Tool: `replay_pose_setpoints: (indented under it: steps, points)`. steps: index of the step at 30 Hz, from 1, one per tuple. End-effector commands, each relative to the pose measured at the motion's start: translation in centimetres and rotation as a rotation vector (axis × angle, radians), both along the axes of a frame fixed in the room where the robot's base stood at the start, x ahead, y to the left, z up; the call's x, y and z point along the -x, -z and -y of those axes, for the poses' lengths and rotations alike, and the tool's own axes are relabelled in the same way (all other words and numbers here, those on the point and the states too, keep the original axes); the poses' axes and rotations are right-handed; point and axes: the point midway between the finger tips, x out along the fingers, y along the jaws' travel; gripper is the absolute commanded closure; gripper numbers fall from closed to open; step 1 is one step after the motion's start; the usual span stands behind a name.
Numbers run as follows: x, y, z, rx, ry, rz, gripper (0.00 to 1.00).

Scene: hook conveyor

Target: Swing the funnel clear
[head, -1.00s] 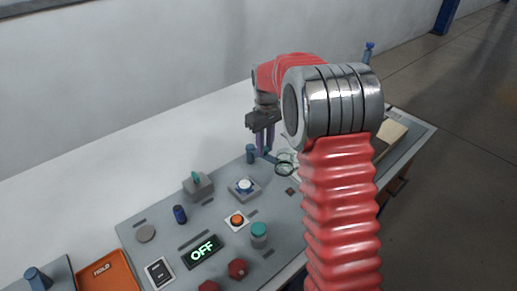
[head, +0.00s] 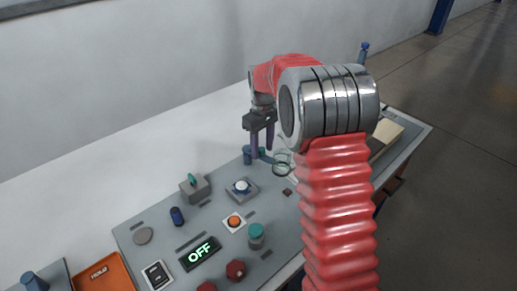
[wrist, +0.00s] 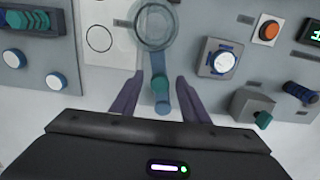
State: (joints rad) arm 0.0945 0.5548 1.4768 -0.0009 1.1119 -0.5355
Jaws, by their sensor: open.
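The funnel shows as a clear round ring (wrist: 156,25) on a flat blue swing arm (wrist: 158,60). In the wrist view the arm runs down to a teal knob (wrist: 160,84) and a blue round end below it. My gripper (wrist: 158,88) is open, with one purple finger on each side of the knob and a gap on both sides. In the head view the funnel ring (head: 282,166) lies just right of my gripper (head: 262,154), which points down at the pivot end. The ring is partly hidden there by my arm.
The grey panel carries a white button (wrist: 224,62), an orange button (wrist: 268,31), a grey box with a teal lever (wrist: 253,109) and a dark blue knob (wrist: 300,93). White surface behind the panel is bare.

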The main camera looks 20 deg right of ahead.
Motion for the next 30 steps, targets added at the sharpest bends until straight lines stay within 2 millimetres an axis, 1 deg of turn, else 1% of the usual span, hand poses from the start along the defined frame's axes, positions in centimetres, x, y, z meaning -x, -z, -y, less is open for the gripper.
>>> replay_pose_setpoints:
  steps: [5, 8, 24, 27, 30]
  points:
    - [-0.1, -0.9, 0.0, 0.000, 0.000, 0.003, 0.59]
    - [-0.1, -2.0, 0.0, 0.000, 0.000, 0.003, 0.59]
    - [0.1, -11.2, -0.1, 0.001, -0.001, 0.004, 0.59]
    - [0.1, -12.4, -0.1, 0.000, -0.001, 0.001, 0.59]
    - [0.2, -13.2, -0.1, 0.000, -0.001, -0.001, 0.59]
